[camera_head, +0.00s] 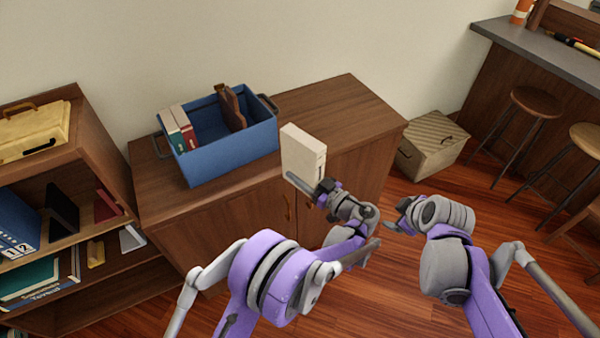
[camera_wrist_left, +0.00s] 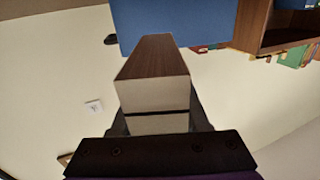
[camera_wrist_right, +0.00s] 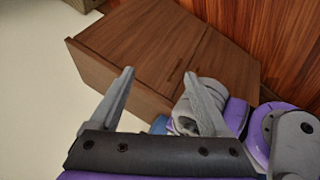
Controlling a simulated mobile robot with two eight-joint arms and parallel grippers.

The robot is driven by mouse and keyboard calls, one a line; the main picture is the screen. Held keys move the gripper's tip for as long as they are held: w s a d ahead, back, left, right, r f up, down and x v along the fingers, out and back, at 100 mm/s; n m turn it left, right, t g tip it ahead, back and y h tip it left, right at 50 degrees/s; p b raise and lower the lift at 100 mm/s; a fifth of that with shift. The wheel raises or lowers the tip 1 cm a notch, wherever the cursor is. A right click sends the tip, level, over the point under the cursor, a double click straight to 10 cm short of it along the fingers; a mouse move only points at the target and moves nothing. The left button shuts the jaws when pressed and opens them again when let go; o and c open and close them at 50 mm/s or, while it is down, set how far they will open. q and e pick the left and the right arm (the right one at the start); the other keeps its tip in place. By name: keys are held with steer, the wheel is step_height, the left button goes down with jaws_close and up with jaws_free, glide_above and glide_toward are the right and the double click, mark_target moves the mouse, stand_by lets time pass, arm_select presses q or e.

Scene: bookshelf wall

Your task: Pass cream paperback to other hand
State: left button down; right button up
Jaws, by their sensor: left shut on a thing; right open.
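The cream paperback (camera_head: 303,155) is held upright, slightly tilted, in the air in front of the cabinet. My left gripper (camera_head: 316,187) is shut on its lower end. In the left wrist view, cream faces of the paperback (camera_wrist_left: 155,97) show between the fingers, with a brown wood-coloured face above them. My right gripper (camera_head: 398,216) is open and empty, to the right of and lower than the paperback, apart from it. In the right wrist view, the fingers of my right gripper (camera_wrist_right: 162,100) stand wide apart with no book between them; the paperback is not visible there.
A blue bin (camera_head: 225,153) holding several books stands on the wooden cabinet (camera_head: 345,110). A filled bookshelf (camera_head: 100,180) stands at left. A woven box (camera_head: 432,145), stools (camera_head: 535,102) and a counter are at right. Open floor (camera_head: 365,290) lies below my arms.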

steer(key=s+f+g+h, duration=0.25)
steer(key=s+f, duration=0.25)
steer(key=s, duration=0.3)
steer(key=s+a+r+m+y, duration=0.2)
steer(key=s+a+m, duration=0.3)
steer(key=a+m, duration=0.3)
steer(key=shift+s+a+r+m+t+y, duration=0.35)
steer(key=shift+a+m+t, duration=0.1)
steer(key=shift+a, duration=0.75)
steer(key=shift+w, duration=0.1)
